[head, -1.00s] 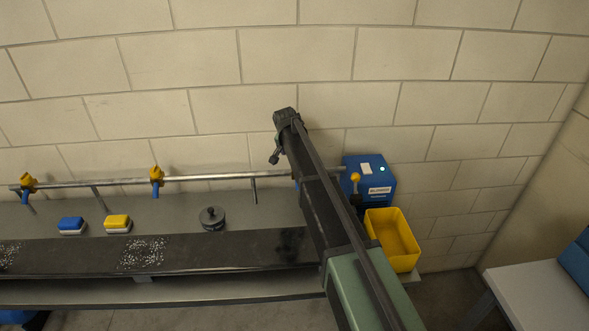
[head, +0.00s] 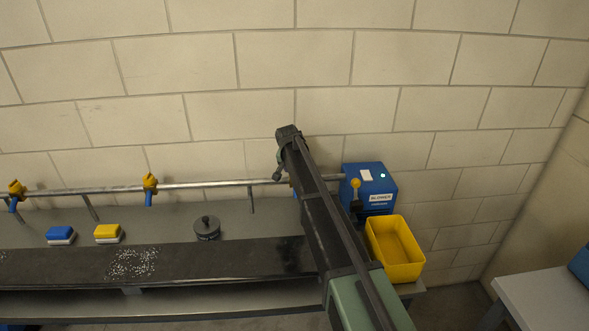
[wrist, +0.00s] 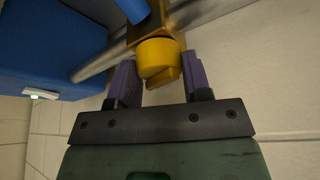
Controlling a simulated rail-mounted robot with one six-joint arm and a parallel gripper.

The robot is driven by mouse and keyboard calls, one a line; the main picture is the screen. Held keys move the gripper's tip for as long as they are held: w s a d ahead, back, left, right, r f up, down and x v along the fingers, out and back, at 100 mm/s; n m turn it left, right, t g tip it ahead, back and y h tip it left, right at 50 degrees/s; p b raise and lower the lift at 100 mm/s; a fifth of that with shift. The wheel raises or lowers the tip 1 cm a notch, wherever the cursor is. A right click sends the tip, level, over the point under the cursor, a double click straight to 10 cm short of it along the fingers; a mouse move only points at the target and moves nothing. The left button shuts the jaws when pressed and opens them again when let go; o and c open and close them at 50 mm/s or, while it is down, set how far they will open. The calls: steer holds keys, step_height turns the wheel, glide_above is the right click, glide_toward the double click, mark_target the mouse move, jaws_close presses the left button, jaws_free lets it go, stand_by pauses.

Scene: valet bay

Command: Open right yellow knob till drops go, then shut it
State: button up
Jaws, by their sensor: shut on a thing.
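In the wrist view the right yellow knob (wrist: 158,57) sits on a brass-coloured valve body between the two purple pads of my gripper (wrist: 157,75), which is shut on it. A blue spout (wrist: 132,8) shows beside the valve body at the top. In the head view my arm hides this knob and my fingers; only a sliver of blue shows left of the arm. Below, a dark patch (head: 292,255) on the black strip shows no clear white drops. How far the knob is turned cannot be told.
Two other yellow knobs (head: 150,182) (head: 16,188) sit along the metal pipe (head: 218,184). White specks (head: 133,263) mark the strip under the middle one. A blue blower box (head: 378,180) and yellow bin (head: 395,247) stand close right of my arm. Blocks and a dark weight lie left.

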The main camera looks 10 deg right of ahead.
steer(key=shift+n, duration=0.8)
steer(key=shift+y, duration=0.3)
steer(key=o, duration=0.9)
steer(key=p+v, duration=1)
steer(key=shift+s+r, duration=0.25)
steer(key=shift+r, duration=0.05)
